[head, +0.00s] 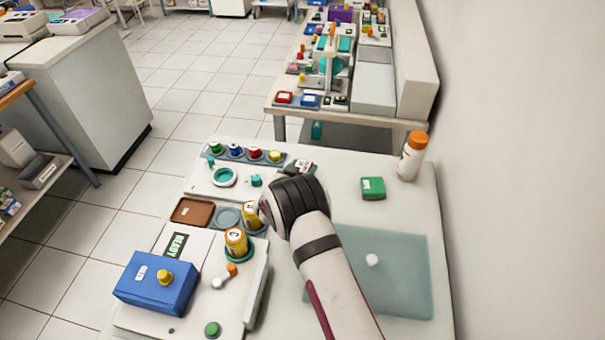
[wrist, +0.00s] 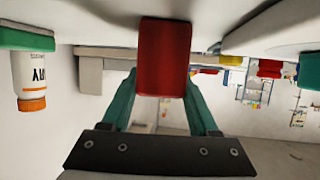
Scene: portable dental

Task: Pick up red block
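The red block (wrist: 164,55) is upright in the middle of the wrist view, between the two green fingers of my gripper (wrist: 162,82). The fingers meet its left and right sides, and the gripper looks shut on it. The wrist view is upside down, with the white table surface at its top. I cannot tell whether the block still touches the table. In the head view my dark wrist (head: 298,203) and white arm hide the fingers and the red block.
A green block (head: 372,188) and a white bottle with an orange cap (head: 411,157) stand to the right. A blue box (head: 157,283), yellow cans (head: 236,241) and a brown tray (head: 193,211) lie left. A teal mat (head: 400,275) is beside my arm. A wall borders the right.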

